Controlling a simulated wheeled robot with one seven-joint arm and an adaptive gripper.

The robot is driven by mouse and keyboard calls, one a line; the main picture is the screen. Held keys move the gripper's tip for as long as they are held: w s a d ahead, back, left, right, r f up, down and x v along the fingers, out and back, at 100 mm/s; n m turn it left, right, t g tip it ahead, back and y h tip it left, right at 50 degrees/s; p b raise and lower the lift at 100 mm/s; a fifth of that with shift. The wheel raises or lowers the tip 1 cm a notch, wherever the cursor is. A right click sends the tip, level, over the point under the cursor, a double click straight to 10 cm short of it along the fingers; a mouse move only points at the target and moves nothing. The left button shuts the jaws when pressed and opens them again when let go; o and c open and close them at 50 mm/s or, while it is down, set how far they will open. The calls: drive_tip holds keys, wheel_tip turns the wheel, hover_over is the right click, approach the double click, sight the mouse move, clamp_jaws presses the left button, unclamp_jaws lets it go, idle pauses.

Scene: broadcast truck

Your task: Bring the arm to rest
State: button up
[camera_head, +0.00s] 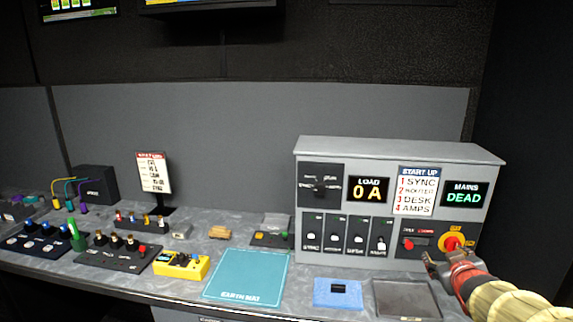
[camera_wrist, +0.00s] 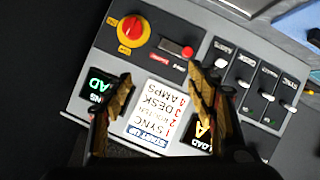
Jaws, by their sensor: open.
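My gripper (camera_head: 440,262) is at the right end of the grey power panel (camera_head: 400,149), close to its red and yellow rotary switch (camera_head: 452,242). In the wrist view my gripper (camera_wrist: 160,92) is open, with its two fingers apart and nothing between them. The panel face lies beyond the fingers, with the rotary switch (camera_wrist: 131,30) at upper left and the start-up label (camera_wrist: 152,112) between and below the fingertips. My arm comes in from the lower right of the head view.
The panel reads "LOAD 0 A" and "MAINS DEAD" (camera_head: 463,194). A teal earth mat (camera_head: 247,275), a blue pad (camera_head: 337,293) and a dark tray (camera_head: 405,300) lie in front. A yellow box (camera_head: 181,265) and several control boards stand left. Space above the panel is clear.

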drive_tip(key=s+a+f+m+g+y+p, duration=0.1)
drive_tip(key=s+a+g+y, duration=0.4)
drive_tip(key=s+a, duration=2.2)
drive_tip(key=shift+s+a+f+g+p, duration=0.3)
drive_tip(key=shift+a+f+g+p, duration=0.15)
drive_tip(key=shift+g+p, duration=0.3)
